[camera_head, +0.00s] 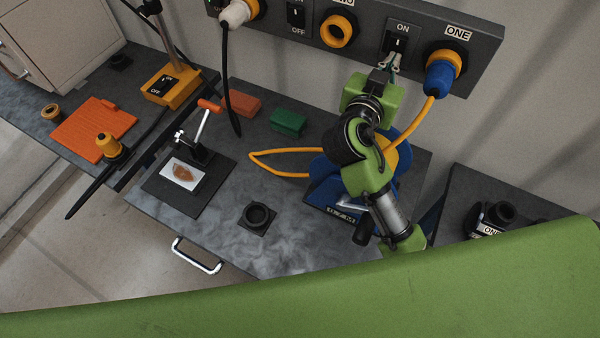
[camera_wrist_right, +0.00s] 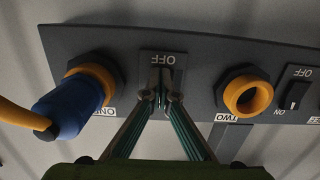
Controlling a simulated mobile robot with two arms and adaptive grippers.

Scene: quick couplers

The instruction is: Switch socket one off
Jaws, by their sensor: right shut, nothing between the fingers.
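The switch of socket one (camera_head: 398,43) is a black rocker on a grey wall panel (camera_head: 478,60), with an ON label above it. Socket one (camera_head: 444,57) is an orange ring to its right, with a blue plug (camera_head: 440,78) and a yellow cable in it. My right gripper (camera_head: 391,62) is shut and empty, its tips at the lower part of the switch. In the right wrist view, upside down, the tips (camera_wrist_right: 163,88) cover most of the switch below an OFF label. I cannot tell whether they touch it or which way the rocker is tipped. My left gripper is out of view.
Empty socket two (camera_head: 339,31) and another switch (camera_head: 297,15) are left of my right gripper. A white plug (camera_head: 235,14) hangs a black cable further left. Below stand a blue cable reel (camera_head: 325,190), a toggle clamp (camera_head: 190,150) and green and orange blocks.

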